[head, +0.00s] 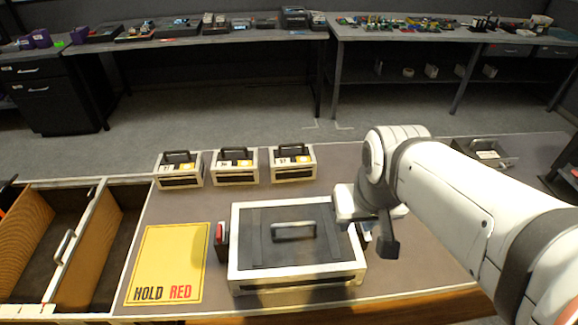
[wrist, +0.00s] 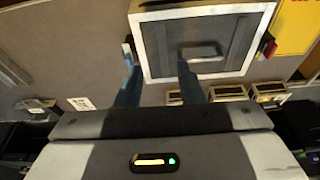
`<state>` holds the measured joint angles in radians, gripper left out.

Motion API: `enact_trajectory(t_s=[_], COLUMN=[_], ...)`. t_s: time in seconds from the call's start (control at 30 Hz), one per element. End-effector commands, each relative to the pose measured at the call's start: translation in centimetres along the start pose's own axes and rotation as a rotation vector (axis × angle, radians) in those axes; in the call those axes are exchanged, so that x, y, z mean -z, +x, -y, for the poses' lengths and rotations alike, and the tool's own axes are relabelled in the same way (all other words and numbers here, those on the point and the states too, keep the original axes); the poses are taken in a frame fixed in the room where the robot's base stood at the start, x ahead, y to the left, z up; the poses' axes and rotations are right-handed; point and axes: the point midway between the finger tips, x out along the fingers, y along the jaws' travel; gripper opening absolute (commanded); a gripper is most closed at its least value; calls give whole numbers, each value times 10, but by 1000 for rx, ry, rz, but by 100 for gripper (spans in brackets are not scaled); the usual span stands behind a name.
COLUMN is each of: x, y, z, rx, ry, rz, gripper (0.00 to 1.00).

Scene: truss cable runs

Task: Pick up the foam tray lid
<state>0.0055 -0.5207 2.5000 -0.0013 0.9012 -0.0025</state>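A large white-framed tray (head: 235,262) sits on the workbench in the head view, with a dark lid (head: 270,252) set in its top. A grey bar handle (head: 294,231) stands on the lid. In the wrist view the lid (wrist: 165,42) and its handle (wrist: 203,52) are upside down at the top.
Several small handled boxes (head: 235,168) stand behind the tray. A yellow "HOLD RED" sheet (head: 167,262) lies to the left, with a red-and-black item (head: 221,236) against the tray's left side. Open bins (head: 80,245) are at far left. A grey tray (head: 486,152) lies at back right.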

Motion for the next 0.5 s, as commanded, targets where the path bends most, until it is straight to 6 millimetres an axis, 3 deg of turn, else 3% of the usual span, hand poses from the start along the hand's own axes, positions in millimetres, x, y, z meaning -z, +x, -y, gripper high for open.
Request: enact_trajectory(t_s=[0.37,0.5], x=[2,15], y=[1,10], z=[1,11], rx=[1,13], ry=[-15,-150], rz=[5,46], gripper=[34,34])
